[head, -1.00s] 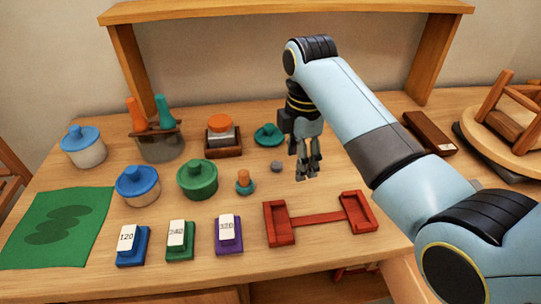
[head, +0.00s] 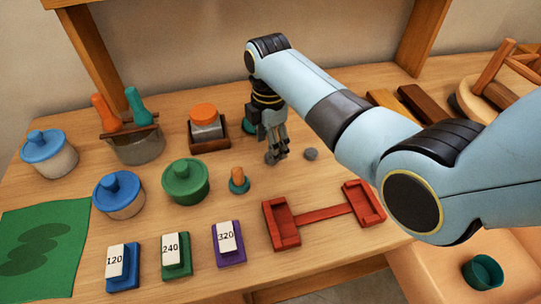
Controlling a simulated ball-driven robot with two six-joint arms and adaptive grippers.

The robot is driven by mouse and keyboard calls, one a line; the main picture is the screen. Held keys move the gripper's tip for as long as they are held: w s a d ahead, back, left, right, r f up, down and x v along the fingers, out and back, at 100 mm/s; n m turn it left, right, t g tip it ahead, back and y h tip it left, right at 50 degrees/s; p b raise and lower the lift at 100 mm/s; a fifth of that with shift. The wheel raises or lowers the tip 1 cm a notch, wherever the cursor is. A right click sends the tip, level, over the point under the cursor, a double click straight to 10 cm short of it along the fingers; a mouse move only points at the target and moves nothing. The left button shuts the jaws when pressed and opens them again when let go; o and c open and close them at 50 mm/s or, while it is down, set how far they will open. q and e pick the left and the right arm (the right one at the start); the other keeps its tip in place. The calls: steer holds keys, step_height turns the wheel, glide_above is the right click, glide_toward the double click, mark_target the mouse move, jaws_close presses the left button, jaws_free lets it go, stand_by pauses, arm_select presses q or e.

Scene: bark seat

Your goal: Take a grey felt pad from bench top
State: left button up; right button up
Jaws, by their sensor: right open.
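A small round grey felt pad (head: 311,154) lies on the bench top (head: 335,120), in plain view. My right gripper (head: 276,158) points down just left of the pad, apart from it. Its fingers are open with nothing seen between them. How high its tips are above the wood is hard to tell. My left gripper is out of view.
A red cradle (head: 322,215) stands in front of the pad. A small teal holder with an orange knob (head: 238,180) and a green lidded pot (head: 185,181) are left of the gripper. Behind it are a wooden tray with an orange-lidded jar (head: 205,126) and a partly hidden teal lid (head: 248,126).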

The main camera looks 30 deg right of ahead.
step_height(320, 180, down, 3)
steer(key=shift+s+r, duration=0.15)
steer(key=shift+f, duration=0.4)
steer(key=shift+c, duration=1.4)
steer(key=c, duration=0.5)
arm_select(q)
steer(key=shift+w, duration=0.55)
arm_select(e)
steer(key=shift+r, duration=0.1)
